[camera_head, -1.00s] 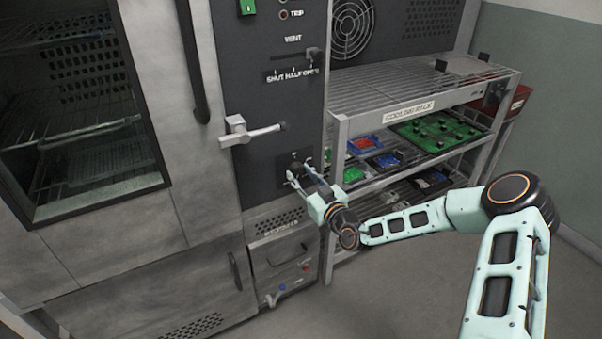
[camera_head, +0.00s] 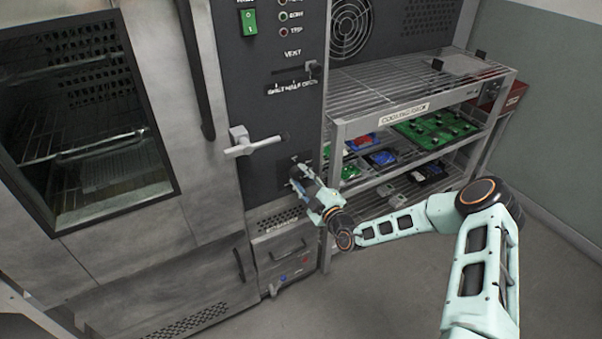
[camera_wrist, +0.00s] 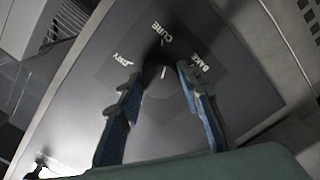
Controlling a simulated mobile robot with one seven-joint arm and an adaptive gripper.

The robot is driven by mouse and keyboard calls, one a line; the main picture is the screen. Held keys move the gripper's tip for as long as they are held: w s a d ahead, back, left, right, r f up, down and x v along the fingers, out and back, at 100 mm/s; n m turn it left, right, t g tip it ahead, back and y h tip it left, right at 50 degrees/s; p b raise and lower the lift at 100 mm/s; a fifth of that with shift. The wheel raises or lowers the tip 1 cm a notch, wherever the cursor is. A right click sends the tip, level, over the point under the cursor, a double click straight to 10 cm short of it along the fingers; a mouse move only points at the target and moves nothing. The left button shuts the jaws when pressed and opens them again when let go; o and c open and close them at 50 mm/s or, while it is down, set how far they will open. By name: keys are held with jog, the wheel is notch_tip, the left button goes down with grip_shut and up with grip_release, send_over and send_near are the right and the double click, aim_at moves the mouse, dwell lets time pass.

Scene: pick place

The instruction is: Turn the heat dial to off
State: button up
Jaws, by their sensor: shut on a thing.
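The heat dial (camera_wrist: 160,76) is a dark round knob on the oven's dark control panel (camera_wrist: 235,75). Labels DRY, CURE and BAKE are printed around it in the wrist view. A short white mark on the knob points roughly up toward CURE. No off label is readable. My gripper (camera_wrist: 160,80) has one blue finger on each side of the knob and is shut on it. In the head view my gripper (camera_head: 302,178) is at the lower panel, and its fingers mostly hide the dial.
A door handle (camera_head: 255,142) juts out just above and left of my gripper. A vent slider (camera_head: 313,67) and a green switch (camera_head: 249,21) are higher up. A wire cooling rack (camera_head: 345,165) stands close on the right. The floor in front is clear.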

jog(key=n+p, duration=0.2)
jog(key=n, duration=0.2)
jog(key=shift+r+n, duration=0.1)
jog(key=shift+n, duration=0.2)
jog(key=n+p, duration=0.1)
jog(key=n, duration=0.2)
jog(key=shift+n, duration=0.3)
jog(key=n+p, duration=0.1)
jog(key=n, duration=0.2)
jog(key=shift+n, duration=0.3)
jog(key=n+p, duration=0.1)
jog(key=n, duration=0.3)
jog(key=shift+r+n, duration=0.1)
jog(key=shift+n, duration=0.2)
jog(key=n+p, duration=0.1)
jog(key=n, duration=0.2)
jog(key=shift+a+n, duration=0.1)
jog(key=shift+n, duration=0.2)
jog(key=n, duration=0.3)
jog(key=shift+s+n, duration=0.1)
jog(key=shift+n, duration=0.2)
jog(key=n, duration=0.6)
jog(key=shift+n, duration=0.3)
